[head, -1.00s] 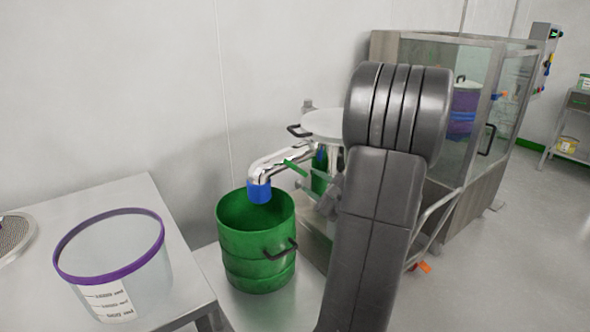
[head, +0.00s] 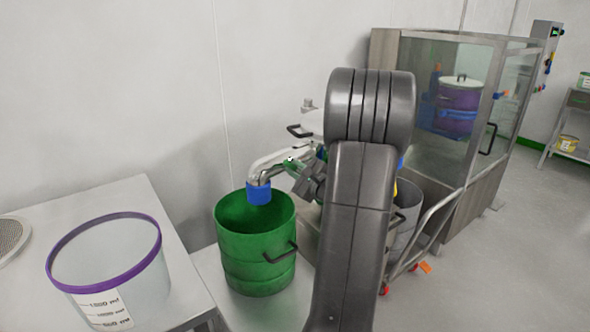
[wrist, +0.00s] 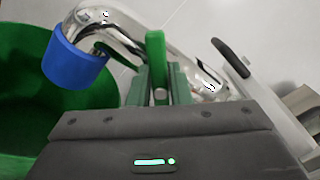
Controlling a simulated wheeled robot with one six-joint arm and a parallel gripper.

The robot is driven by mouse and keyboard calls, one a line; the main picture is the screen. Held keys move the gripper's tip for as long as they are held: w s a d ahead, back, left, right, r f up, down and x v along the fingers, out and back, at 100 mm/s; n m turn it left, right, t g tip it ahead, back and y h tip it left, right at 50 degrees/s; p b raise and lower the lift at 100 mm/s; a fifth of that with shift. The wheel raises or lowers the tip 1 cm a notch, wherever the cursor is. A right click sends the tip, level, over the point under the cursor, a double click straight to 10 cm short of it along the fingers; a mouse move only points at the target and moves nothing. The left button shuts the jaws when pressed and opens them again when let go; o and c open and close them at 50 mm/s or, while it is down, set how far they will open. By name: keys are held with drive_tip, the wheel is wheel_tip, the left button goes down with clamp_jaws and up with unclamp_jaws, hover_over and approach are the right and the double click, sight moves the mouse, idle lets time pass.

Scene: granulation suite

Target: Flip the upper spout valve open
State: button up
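The polished spout (head: 268,165) bends down to a blue collar (head: 258,192) at its mouth. The spout also shows in the wrist view (wrist: 105,22), with the blue collar (wrist: 73,62) at left. The green valve lever (wrist: 155,58) stands up near the middle of the wrist view; in the head view only a small green part (head: 290,162) shows beside my gripper (head: 300,172). In the wrist view my gripper's fingers (wrist: 160,88) lie on either side of the lever. I cannot tell whether they press on it. My arm hides much of the valve area in the head view.
A green drum (head: 256,275) stands open under the spout. A clear tub with a purple rim (head: 108,215) is on the steel table (head: 195,285) at left. A glass-walled enclosure (head: 400,100) stands behind at right. A black handle (wrist: 231,57) is near my gripper.

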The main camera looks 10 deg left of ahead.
clamp_jaws()
drive_tip(key=shift+f+b, duration=0.15)
drive_tip(key=shift+b, duration=0.5)
drive_tip(key=shift+f+n+b, duration=0.15)
drive_tip(key=shift+n+b, duration=0.25)
drive_tip(key=shift+b, duration=0.15)
drive_tip(key=n+b, duration=0.2)
drive_tip(key=b, duration=0.2)
drive_tip(key=shift+f, duration=0.2)
drive_tip(key=n+b, duration=0.4)
drive_tip(key=b, duration=0.4)
drive_tip(key=shift+s, duration=0.1)
drive_tip(key=shift+r+n+b, duration=0.15)
drive_tip(key=shift+n+b, duration=0.65)
drive_tip(key=shift+b, duration=0.35)
drive_tip(key=shift+r, duration=0.1)
